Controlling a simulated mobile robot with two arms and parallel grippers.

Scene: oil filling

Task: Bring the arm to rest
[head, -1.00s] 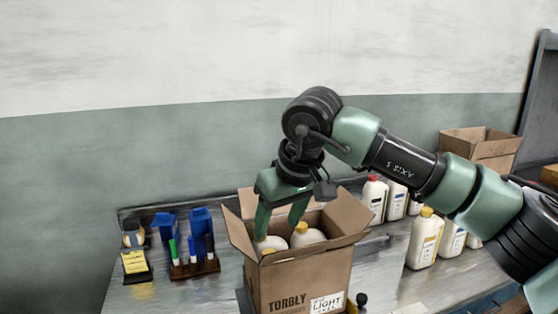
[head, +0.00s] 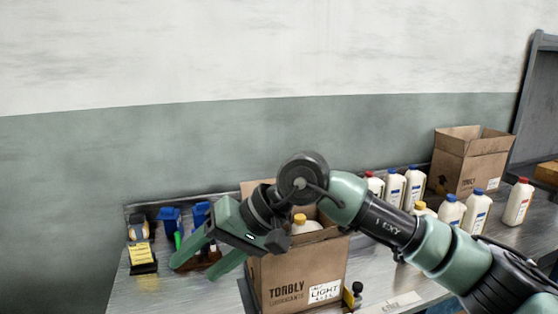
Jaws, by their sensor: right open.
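My right arm comes in from the right side of the head view. Its gripper (head: 196,262) is open and empty, with the fingers pointing down and to the left. It is in front of the marker holder, to the left of the open cardboard box (head: 296,276). The box stands on the bench and is partly hidden by my arm. A yellow-capped white bottle (head: 305,225) shows inside it. My left gripper is not in the view.
The marker holder (head: 212,258) and a yellow note block (head: 140,255) stand at the left. Several white bottles stand behind and beside my arm, including a red-capped one (head: 518,202). A second open box (head: 470,165) is at the back right. The grey bench (head: 180,291) is bare at front left.

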